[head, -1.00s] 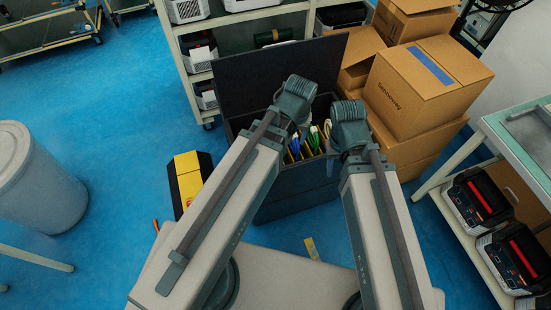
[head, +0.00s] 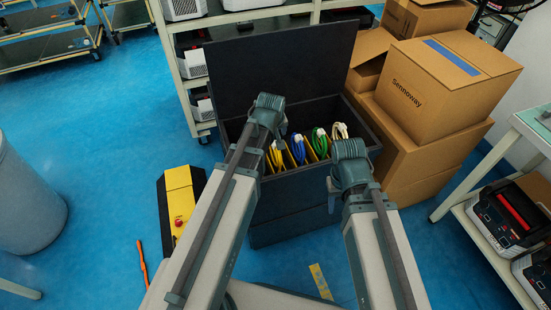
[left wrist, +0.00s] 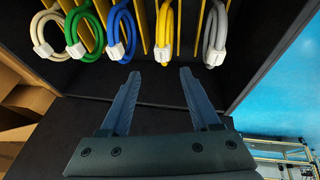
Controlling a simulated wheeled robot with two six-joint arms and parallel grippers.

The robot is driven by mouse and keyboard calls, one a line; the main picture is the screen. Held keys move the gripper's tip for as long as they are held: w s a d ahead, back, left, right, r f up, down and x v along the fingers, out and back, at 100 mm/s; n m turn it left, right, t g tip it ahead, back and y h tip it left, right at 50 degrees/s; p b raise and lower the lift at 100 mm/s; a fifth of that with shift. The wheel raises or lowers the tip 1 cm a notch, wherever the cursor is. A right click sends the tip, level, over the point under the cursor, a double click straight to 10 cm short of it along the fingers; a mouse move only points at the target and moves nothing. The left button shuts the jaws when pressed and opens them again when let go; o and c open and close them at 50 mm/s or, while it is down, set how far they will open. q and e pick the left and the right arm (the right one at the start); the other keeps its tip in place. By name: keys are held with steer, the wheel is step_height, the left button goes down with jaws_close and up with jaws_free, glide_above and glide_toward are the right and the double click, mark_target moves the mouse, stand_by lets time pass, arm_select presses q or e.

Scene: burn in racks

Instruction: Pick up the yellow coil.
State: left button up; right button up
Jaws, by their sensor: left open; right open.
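The yellow coil (head: 275,156) hangs in the open dark box (head: 295,205), at the left of the coils visible in the head view. In the left wrist view the yellow coil (left wrist: 165,28) has a white tie and hangs between the blue coil (left wrist: 121,30) and a grey coil (left wrist: 214,34). My left gripper (left wrist: 160,74) is open and empty, its fingertips just short of the yellow coil and roughly in line with it. In the head view my left arm hides its gripper. My right gripper (head: 332,192) is partly hidden by its wrist, in front of the box's right side.
Green (head: 320,143) and white (head: 340,131) coils hang beside the blue one, with yellow dividers between. The box's raised lid (head: 280,70) stands behind. Cardboard boxes (head: 430,90) are stacked at right. A yellow-and-black case (head: 180,200) is on the floor at left.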

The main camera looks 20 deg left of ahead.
arm_select(q)
steer(key=b+x, duration=0.7)
steer(key=x, duration=0.1)
steer(key=shift+f+b, duration=0.4)
steer(key=b+x, duration=0.5)
steer(key=shift+s+f, duration=0.2)
steer(key=shift+r, duration=0.1)
jaws_close()
